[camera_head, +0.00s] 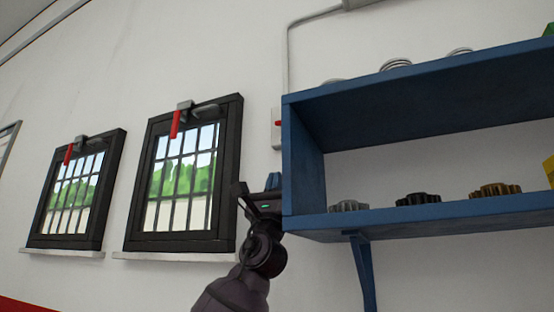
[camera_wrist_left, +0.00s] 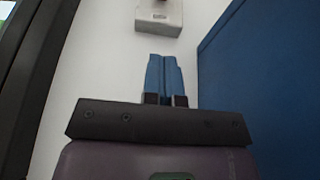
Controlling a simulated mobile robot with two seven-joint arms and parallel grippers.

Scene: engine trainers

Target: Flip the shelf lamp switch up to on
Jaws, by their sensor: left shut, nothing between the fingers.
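The shelf lamp switch (camera_head: 277,128) is a small pale box with a red part on the white wall, just left of the blue shelf. A cable runs up from it. Whether its lever is up or down is too small to tell. In the left wrist view the lower part of the switch box (camera_wrist_left: 158,18) shows at the top edge. My left gripper (camera_head: 273,180) is below the switch, beside the shelf's left side. Its blue fingers (camera_wrist_left: 163,62) are shut together, empty and pointing up towards the box, with a gap between. My right gripper is out of view.
The blue shelf (camera_head: 305,165) stands close on the right, with several gears on its lower board. A dark barred window (camera_head: 230,155) with a red-handled latch is close on the left. Between them is a narrow strip of bare wall.

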